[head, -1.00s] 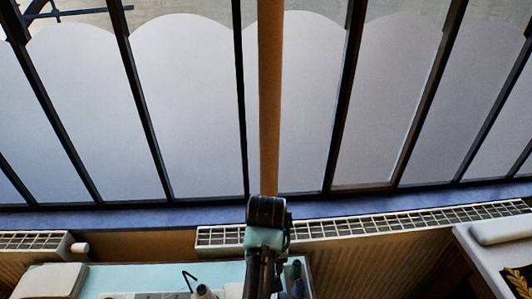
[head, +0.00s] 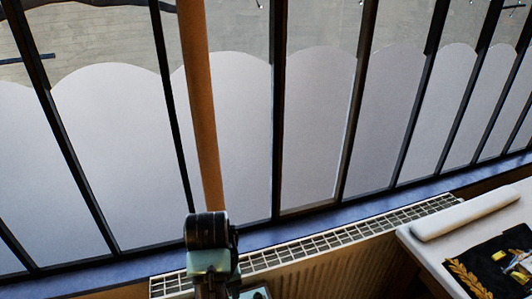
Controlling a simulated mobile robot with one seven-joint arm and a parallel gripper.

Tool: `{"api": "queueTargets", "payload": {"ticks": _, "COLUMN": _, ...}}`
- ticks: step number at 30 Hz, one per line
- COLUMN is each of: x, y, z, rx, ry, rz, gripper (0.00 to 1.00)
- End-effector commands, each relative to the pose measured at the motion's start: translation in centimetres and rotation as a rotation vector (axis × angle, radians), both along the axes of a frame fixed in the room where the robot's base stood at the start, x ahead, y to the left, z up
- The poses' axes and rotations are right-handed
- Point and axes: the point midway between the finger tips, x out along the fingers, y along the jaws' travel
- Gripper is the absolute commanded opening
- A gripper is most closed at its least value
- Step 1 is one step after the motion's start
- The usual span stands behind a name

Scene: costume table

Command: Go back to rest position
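Part of my own arm, a dark rounded joint above a pale teal link, rises from the bottom edge in the head view. My gripper is not in view, so its state and anything in it are hidden.
A pale table (head: 418,246) at the right bears a rolled whitish bundle (head: 466,215) and a dark cloth with gold leaf embroidery (head: 459,276) and small yellow items (head: 522,276). A radiator (head: 330,247) runs below the window (head: 230,130). A brown post (head: 200,110) stands before it.

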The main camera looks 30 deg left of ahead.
Motion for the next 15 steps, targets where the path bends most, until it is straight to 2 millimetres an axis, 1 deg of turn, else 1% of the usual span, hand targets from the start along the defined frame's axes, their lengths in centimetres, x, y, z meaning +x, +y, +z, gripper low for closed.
{"api": "queueTargets", "payload": {"ticks": 6, "x": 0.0, "y": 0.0, "z": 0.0, "rx": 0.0, "ry": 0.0, "rz": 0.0, "gripper": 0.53}}
{"api": "queueTargets", "payload": {"ticks": 7, "x": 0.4, "y": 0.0, "z": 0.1, "rx": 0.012, "ry": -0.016, "rz": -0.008, "gripper": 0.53}}
{"api": "queueTargets", "payload": {"ticks": 8, "x": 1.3, "y": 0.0, "z": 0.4, "rx": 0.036, "ry": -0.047, "rz": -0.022, "gripper": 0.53}}
{"api": "queueTargets", "payload": {"ticks": 11, "x": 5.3, "y": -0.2, "z": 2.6, "rx": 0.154, "ry": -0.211, "rz": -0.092, "gripper": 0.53}}
{"api": "queueTargets", "payload": {"ticks": 12, "x": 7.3, "y": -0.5, "z": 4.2, "rx": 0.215, "ry": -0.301, "rz": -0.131, "gripper": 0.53}}
{"api": "queueTargets", "payload": {"ticks": 14, "x": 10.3, "y": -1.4, "z": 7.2, "rx": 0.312, "ry": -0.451, "rz": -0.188, "gripper": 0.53}}
{"api": "queueTargets", "payload": {"ticks": 15, "x": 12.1, "y": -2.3, "z": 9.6, "rx": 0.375, "ry": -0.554, "rz": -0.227, "gripper": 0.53}}
